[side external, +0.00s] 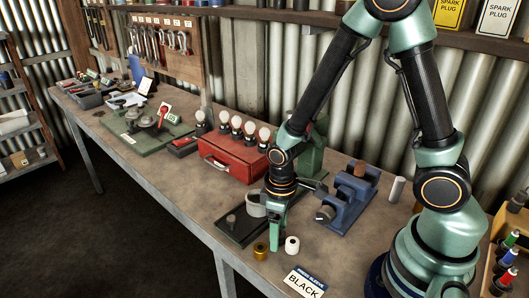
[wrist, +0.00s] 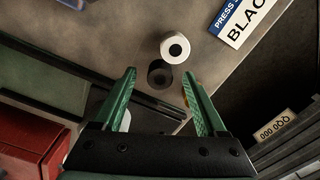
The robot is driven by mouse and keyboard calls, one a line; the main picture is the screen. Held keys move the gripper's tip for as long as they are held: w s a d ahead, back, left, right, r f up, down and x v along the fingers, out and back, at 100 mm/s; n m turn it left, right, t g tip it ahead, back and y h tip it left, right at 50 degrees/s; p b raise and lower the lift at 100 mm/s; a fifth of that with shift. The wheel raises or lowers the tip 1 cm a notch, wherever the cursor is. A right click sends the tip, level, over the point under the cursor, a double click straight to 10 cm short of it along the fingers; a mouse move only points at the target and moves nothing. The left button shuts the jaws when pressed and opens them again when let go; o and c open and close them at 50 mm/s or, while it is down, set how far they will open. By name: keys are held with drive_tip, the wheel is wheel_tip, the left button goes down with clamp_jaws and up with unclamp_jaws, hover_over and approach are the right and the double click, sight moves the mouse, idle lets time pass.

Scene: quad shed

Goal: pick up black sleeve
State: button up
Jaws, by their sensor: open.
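The black sleeve (wrist: 159,78) is a short dark ring with a hole, standing on the bench in the wrist view. My gripper (wrist: 159,73) is open, with one green finger on each side of the sleeve and a visible gap to both. A white sleeve (wrist: 174,48) stands right beside the black one, just beyond the fingertips; it also shows in the side view (side external: 292,245). In the side view my gripper (side external: 276,243) points down at the bench, and the black sleeve is not visible there, seemingly hidden by the fingers.
A brass sleeve (side external: 261,251) stands close to my gripper; the right finger mostly covers it in the wrist view. A card reading BLACK (side external: 304,283) lies near the front edge. A dark tray (side external: 236,232), red toolbox (side external: 230,158) and blue vise (side external: 348,195) are nearby.

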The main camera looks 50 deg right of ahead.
drive_tip(key=shift+f, duration=0.3)
clamp_jaws()
drive_tip(key=shift+r, duration=0.1)
wheel_tip(320, 180, up, 20)
idle(0.8)
